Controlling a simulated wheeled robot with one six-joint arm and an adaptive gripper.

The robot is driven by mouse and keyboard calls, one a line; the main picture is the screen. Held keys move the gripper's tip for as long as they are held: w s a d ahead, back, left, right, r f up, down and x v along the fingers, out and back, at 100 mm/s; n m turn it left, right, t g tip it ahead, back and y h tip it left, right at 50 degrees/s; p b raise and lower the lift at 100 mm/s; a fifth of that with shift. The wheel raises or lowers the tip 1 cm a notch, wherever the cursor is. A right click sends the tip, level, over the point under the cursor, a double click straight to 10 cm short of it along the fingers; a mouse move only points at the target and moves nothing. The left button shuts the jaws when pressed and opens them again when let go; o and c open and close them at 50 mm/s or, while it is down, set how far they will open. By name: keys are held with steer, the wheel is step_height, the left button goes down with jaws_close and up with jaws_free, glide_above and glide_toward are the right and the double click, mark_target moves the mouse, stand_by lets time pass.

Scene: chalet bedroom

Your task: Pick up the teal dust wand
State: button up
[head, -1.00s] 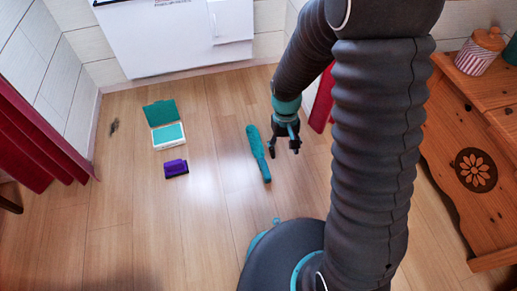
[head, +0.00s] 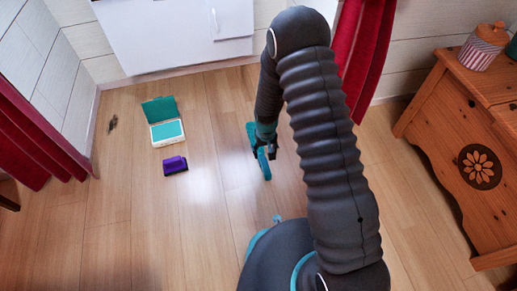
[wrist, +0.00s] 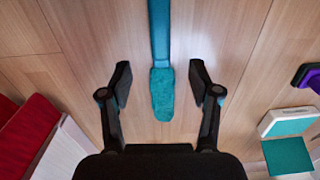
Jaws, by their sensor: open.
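The teal dust wand (head: 264,167) lies on the wooden floor, partly hidden behind my gripper in the head view. In the wrist view its narrow smooth part (wrist: 159,30) runs up to the top edge, and its wider fuzzy part (wrist: 162,95) ends near the middle. My gripper (head: 265,153) is over the wand, pointing down. In the wrist view my gripper (wrist: 160,78) is open, with one finger on each side of the wand and clear gaps on both sides. Nothing is held. The height left above the floor is hard to tell.
A purple block-like object (head: 175,165) and an open white box with teal inside (head: 167,132) lie on the floor to the left. A wooden cabinet (head: 450,130) stands at right. Red curtains (head: 368,50) hang at the back and left. Floor around the wand is clear.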

mark_target(264, 161)
step_height(264, 161, down, 10)
steer(key=shift+a+f+b, duration=0.1)
steer(key=shift+f+b, duration=0.1)
steer(key=shift+b, duration=0.6)
jaws_close()
